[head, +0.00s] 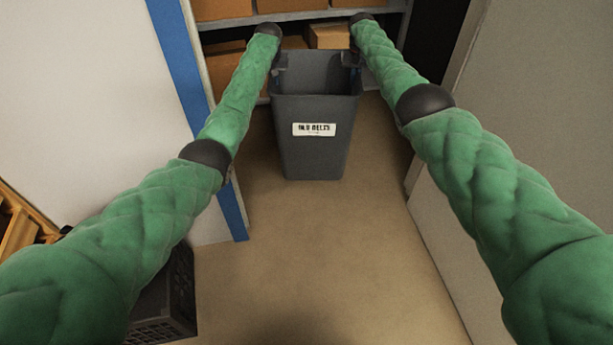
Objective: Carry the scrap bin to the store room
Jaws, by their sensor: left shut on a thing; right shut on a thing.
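The scrap bin (312,155) is a tall dark grey bin with a white label (314,129) on its near side. It is upright in a doorway, in front of shelves. My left gripper (280,62) is shut on the bin's left rim. My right gripper (352,58) is shut on its right rim. Both fingertips are small and partly hidden by my wrists. I cannot tell whether the bin's base touches the floor. The bin's inside looks dark, and its contents are not visible.
Shelves (290,16) with cardboard boxes (329,36) stand behind the bin. A blue door edge (190,90) is close on the left, and a grey panel (540,110) is on the right. A black crate (172,300) sits at lower left. The tan floor (320,235) before the bin is clear.

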